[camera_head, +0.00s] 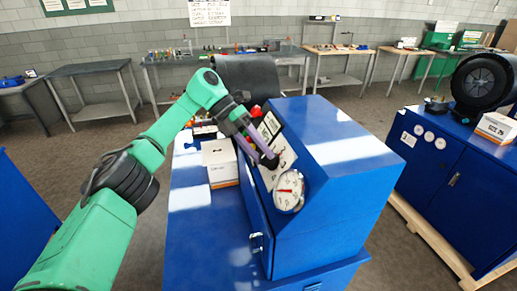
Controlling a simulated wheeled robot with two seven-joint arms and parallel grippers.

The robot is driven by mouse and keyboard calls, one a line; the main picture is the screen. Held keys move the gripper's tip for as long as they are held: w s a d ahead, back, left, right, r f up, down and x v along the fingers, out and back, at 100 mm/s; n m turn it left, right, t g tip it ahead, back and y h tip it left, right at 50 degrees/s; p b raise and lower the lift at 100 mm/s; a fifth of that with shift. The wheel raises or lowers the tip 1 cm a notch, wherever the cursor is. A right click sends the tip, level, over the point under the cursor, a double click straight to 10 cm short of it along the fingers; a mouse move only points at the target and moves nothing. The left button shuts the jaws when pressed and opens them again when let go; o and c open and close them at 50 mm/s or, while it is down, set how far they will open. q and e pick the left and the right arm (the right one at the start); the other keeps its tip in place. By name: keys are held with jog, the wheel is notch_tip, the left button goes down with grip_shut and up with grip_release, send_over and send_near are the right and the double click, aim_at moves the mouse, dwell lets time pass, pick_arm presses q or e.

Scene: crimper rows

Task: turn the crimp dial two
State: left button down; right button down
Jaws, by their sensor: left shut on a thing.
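The blue crimper (335,190) stands on a blue cabinet in the middle of the view. Its sloped front has a pale panel (283,158) and a round white gauge (289,191) with a red needle. My left arm, green with dark joints, reaches in from the left. My left gripper (268,158) is at the panel, above the gauge, shut on a small dark knob, which looks like the crimp dial. The fingers cover most of it, so its setting cannot be read. My right gripper is not in view.
A white box (220,162) stands on the cabinet left of the crimper, close under my left forearm. Another blue cabinet (450,185) with gauges, a black round machine (482,84) and a small box (496,127) is at right. Workbenches line the back wall.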

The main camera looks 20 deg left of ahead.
pick_arm(q)
jog(key=shift+s+d+m+y, duration=0.1)
jog(key=shift+m+y, duration=0.6)
jog(key=shift+m, duration=0.4)
jog(key=shift+d+m+t+y+b, duration=0.1)
jog(key=shift+m+t+y+b, duration=0.25)
jog(key=shift+m+t+y, duration=0.5)
jog(key=m, duration=0.1)
jog(key=m+t+y+b, duration=0.1)
jog(key=m, duration=0.1)
jog(key=m+t+y+b, duration=0.1)
jog(key=shift+s+d+m, duration=0.25)
jog(key=shift+s, duration=0.05)
jog(key=shift+r+b, duration=0.1)
jog(key=shift+b, duration=0.2)
jog(key=shift+c, duration=1.9)
grip_release()
jog(key=shift+r, duration=0.1)
